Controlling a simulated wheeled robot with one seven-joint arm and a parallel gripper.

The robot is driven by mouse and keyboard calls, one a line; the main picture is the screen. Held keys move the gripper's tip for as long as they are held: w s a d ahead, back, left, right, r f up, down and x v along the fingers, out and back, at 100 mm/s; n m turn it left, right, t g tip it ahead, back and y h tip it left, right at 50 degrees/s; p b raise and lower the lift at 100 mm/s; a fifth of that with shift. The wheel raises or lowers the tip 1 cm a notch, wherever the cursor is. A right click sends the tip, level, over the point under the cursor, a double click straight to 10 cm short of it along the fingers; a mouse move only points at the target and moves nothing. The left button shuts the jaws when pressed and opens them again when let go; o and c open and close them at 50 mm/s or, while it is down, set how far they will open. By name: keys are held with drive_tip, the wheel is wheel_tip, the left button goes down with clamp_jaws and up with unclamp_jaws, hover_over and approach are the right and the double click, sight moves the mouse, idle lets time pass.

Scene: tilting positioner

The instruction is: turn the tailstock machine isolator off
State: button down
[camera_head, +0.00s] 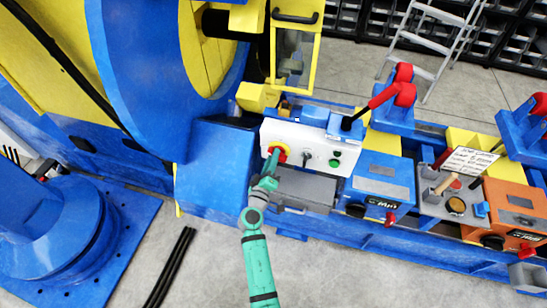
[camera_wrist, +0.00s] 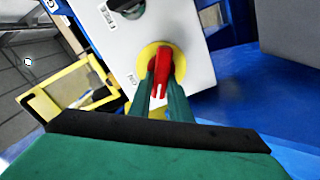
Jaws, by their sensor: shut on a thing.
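The isolator is a red rotary handle (camera_wrist: 161,72) on a yellow round plate (camera_wrist: 150,52), mounted on a white panel (camera_wrist: 195,30). In the head view the isolator (camera_head: 281,149) is at the left end of the white control box (camera_head: 318,146). My gripper (camera_wrist: 165,92) is at the handle, with one green finger on each side of it, shut on the red handle. In the head view my gripper (camera_head: 271,160) reaches up to the isolator from below. In the wrist view an "ON" marking shows left of the yellow plate. The lower plate is partly hidden by my fingers.
A black selector switch (camera_head: 306,158) and a green button (camera_head: 334,163) sit on the same white panel. A grey box (camera_head: 306,187) lies just below it. A large blue housing (camera_head: 215,165) stands close on the left. Grey floor (camera_head: 330,270) is open in front.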

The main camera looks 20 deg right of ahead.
drive_tip(key=shift+f+n, duration=0.25)
drive_tip(key=shift+n, duration=1.35)
drive_tip(key=shift+f+n, duration=0.25)
drive_tip(key=shift+n, duration=1.35)
drive_tip(key=c, duration=1.6)
unclamp_jaws()
drive_tip(key=shift+s, duration=0.1)
drive_tip(key=shift+c, duration=0.2)
drive_tip(key=shift+r, duration=0.1)
drive_tip(key=v, duration=1)
drive_tip(key=shift+s+a, duration=0.3)
drive_tip(key=shift+a, duration=0.05)
